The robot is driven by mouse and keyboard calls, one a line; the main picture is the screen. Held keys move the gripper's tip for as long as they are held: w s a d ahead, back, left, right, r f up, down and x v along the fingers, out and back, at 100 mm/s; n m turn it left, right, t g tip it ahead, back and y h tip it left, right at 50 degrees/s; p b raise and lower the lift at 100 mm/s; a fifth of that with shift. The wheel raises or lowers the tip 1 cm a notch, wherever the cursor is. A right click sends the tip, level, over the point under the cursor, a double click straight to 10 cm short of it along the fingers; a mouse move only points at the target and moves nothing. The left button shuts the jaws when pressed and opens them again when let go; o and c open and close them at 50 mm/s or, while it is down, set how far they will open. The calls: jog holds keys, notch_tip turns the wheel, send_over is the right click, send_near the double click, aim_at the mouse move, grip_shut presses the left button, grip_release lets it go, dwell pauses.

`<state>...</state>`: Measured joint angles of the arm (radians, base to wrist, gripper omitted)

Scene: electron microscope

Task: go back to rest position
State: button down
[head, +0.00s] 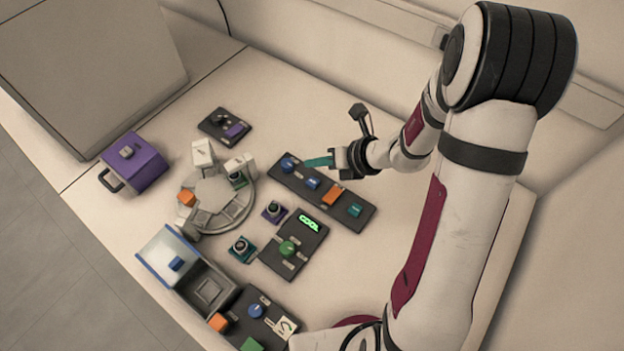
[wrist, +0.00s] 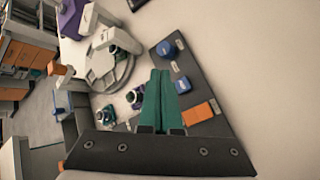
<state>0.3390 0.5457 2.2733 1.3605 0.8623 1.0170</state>
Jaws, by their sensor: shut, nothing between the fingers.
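My gripper (head: 320,161) has teal fingers, which are shut and empty. In the head view it hangs above the dark panel (head: 361,211) with two blue knobs (head: 288,164), an orange block (head: 332,195) and a teal knob (head: 354,209). In the wrist view my gripper (wrist: 159,95) points toward the same panel, with its blue knobs (wrist: 166,48) and orange block (wrist: 197,113) to the right of the fingers. I cannot tell the exact height of the fingers above the panel.
A grey round carousel (head: 212,190), a purple box (head: 135,162), an open box with a blue-edged lid (head: 168,253) and a panel with a green knob and "COOL" display (head: 308,224) stand left of my arm. Table around the upper middle (head: 300,110) is clear.

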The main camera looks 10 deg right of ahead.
dwell(0.6)
jog(key=s+a+r+n+g, duration=0.2)
jog(key=s+a+r+n, duration=0.2)
jog(key=s+r+n, duration=0.4)
jog(key=s+a+r+n+g, duration=0.35)
jog(key=s+n, duration=0.25)
jog(key=n, duration=0.4)
jog(key=s+d+r+n+h, duration=0.1)
jog(key=s+d+n+h, duration=0.4)
jog(key=s+n, duration=0.6)
jog(key=shift+s+d+r, duration=0.25)
jog(key=shift+s+d, duration=0.05)
jog(key=shift+d, duration=0.55)
jog(key=shift+g, duration=0.25)
